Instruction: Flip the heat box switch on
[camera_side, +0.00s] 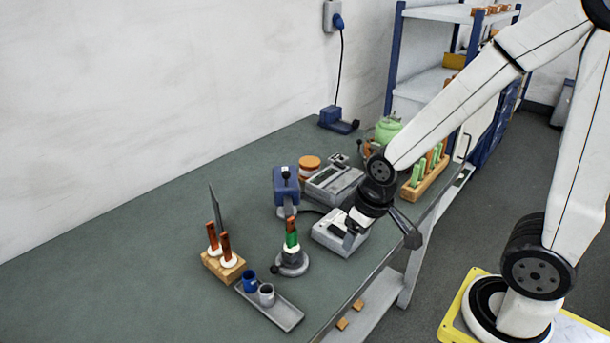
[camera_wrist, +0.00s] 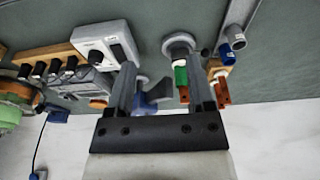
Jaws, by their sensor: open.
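A low pale grey box (camera_side: 335,240), probably the heat box, sits on the green bench; a pale box with a dark panel and small dark knob also shows in the wrist view (camera_wrist: 110,42), left of my fingers. I cannot make out a switch or its position. My gripper (camera_side: 352,228) is over or just above the box in the side view, and its wrist hides part of it. In the wrist view my gripper (camera_wrist: 162,75) has its two fingers apart with nothing held between them. Whether a finger touches the box is unclear.
A larger grey instrument (camera_side: 335,182) and a blue-headed device (camera_side: 286,188) stand close behind. A round stand with a green-and-copper piece (camera_side: 291,258), a wooden block (camera_side: 223,267) and a grey tray (camera_side: 283,315) are nearer the front. The bench's left side is clear.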

